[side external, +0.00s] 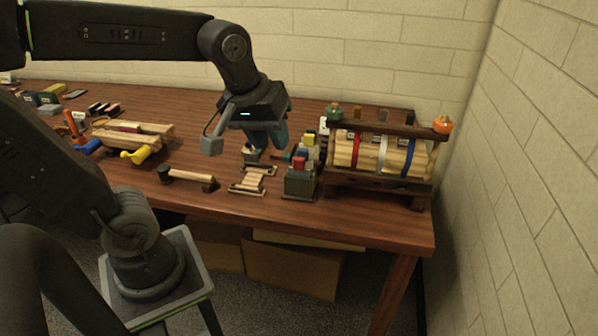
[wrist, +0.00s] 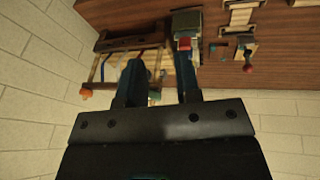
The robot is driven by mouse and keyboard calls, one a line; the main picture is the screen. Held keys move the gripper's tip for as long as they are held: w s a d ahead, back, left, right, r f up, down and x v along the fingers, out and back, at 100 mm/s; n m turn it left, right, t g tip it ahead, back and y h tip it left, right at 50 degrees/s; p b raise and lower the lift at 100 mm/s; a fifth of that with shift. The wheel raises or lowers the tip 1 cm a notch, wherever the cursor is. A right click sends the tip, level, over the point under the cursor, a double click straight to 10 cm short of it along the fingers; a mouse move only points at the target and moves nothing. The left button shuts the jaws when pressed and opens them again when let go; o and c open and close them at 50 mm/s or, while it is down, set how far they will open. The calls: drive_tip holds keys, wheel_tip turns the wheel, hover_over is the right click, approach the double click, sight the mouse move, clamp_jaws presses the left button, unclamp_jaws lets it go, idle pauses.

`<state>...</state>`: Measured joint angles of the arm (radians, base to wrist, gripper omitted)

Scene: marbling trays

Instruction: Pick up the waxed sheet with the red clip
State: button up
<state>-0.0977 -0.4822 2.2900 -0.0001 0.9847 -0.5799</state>
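Pale rolled sheets lie in a dark wooden rack (side external: 376,183) at the right of the table. A red band (side external: 357,149), a white band (side external: 383,154) and a blue band (side external: 408,160) cross them; the red one is leftmost. I take the sheet with the red band (side external: 344,149) as the task's sheet. My gripper (side external: 267,149) is above the table, left of the rack and apart from it. In the wrist view my gripper (wrist: 158,70) has its two fingers apart with nothing held.
A dark box with coloured blocks (side external: 300,183) stands between my gripper and the rack. An orange knob (side external: 442,124) and a green jar (side external: 334,112) sit at the rack's ends. A mallet (side external: 190,177) and a small wooden stand (side external: 252,181) lie nearer the front edge. A brick wall (side external: 540,150) closes the right.

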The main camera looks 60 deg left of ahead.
drive_tip(key=w+a+n+g, duration=0.2)
drive_tip(key=w+a+n, duration=0.3)
drive_tip(key=w+n, duration=0.3)
drive_tip(key=n+g, duration=0.2)
drive_tip(key=n, duration=0.9)
hover_over(298, 158)
wheel_tip(298, 158, down, 4)
drive_tip(key=f, duration=0.1)
wheel_tip(298, 158, down, 8)
drive_tip(key=shift+w+d+r, duration=0.15)
drive_tip(key=shift+s+a+f, duration=0.1)
drive_tip(key=shift+f, duration=1.2)
drive_tip(key=shift+s+a+f, duration=0.1)
drive_tip(key=shift+f, duration=1.2)
drive_tip(key=shift+c, duration=0.5)
clamp_jaws()
